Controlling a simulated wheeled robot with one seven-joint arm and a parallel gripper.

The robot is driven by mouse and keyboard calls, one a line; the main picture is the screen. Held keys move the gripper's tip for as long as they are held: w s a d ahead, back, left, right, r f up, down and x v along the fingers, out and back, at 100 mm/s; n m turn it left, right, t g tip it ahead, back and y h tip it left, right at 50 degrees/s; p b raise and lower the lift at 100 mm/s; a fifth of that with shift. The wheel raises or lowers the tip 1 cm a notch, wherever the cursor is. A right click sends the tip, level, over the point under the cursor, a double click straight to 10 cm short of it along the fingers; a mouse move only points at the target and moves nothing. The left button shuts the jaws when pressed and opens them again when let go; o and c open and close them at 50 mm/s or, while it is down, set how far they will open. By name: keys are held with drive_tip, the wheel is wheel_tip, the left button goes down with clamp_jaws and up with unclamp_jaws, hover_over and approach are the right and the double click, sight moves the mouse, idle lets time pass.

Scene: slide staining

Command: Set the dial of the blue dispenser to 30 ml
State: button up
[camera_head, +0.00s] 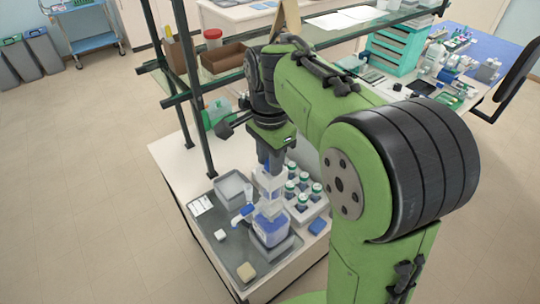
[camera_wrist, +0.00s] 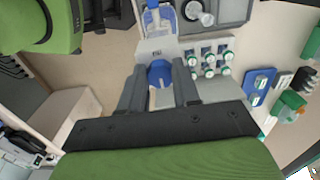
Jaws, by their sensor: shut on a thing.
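The blue dispenser (camera_head: 272,232) stands upright in a grey tray at the near end of the bench in the head view. It has a blue lower body, a pale upper part and a blue spout pointing left. My gripper (camera_head: 270,168) comes down from above onto its top. In the wrist view, my gripper (camera_wrist: 160,92) has its two dark fingers on either side of the dispenser's pale top with a blue part (camera_wrist: 160,74), and is shut on it. The dial's setting is too small to read.
A rack of green-capped bottles (camera_head: 304,195) stands just right of the dispenser. A beige block (camera_head: 246,271) and a white block (camera_head: 220,235) lie in the grey tray (camera_head: 228,258). Shelf posts rise behind.

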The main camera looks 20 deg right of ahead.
idle(0.3)
drive_tip(key=o, duration=1.1)
drive_tip(key=shift+c, duration=0.2)
wheel_tip(320, 180, up, 16)
drive_tip(key=p, duration=0.3)
drive_tip(key=shift+p, duration=0.3)
drive_tip(key=shift+f, duration=0.15)
drive_tip(key=s+f+n+t+b, duration=0.5)
drive_tip(key=s+f+n+b, duration=0.3)
drive_tip(key=s+f+n, duration=0.6)
drive_tip(key=s+f, duration=0.3)
drive_tip(key=f, duration=0.3)
drive_tip(key=shift+d+f+t+b, duration=0.2)
drive_tip(key=shift+d+t+b, duration=0.05)
drive_tip(key=shift+t+b, duration=0.05)
